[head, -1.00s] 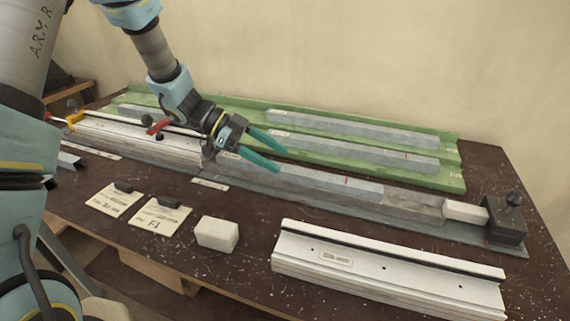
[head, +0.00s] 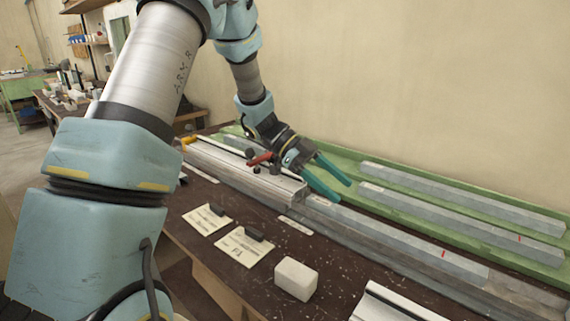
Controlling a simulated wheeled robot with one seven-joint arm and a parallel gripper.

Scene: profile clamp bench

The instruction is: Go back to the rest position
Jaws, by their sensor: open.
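My gripper (head: 333,180) has teal fingers spread apart with nothing between them. It hangs over the near part of the green tray (head: 232,130), just above the grey profile bar (head: 380,228) lying along the bench. My arm comes in from the upper left and bends down to it. A red-handled clamp (head: 260,158) shows beside my wrist, on the silver rail (head: 222,163). Whether my gripper touches anything beneath it, I cannot tell.
Two more grey bars (head: 460,196) lie in the green tray. A white block (head: 296,279), two paper cards (head: 243,250) with black clips and a white rail (head: 392,305) lie on the dark bench. Shelves and a green table (head: 22,88) stand far left.

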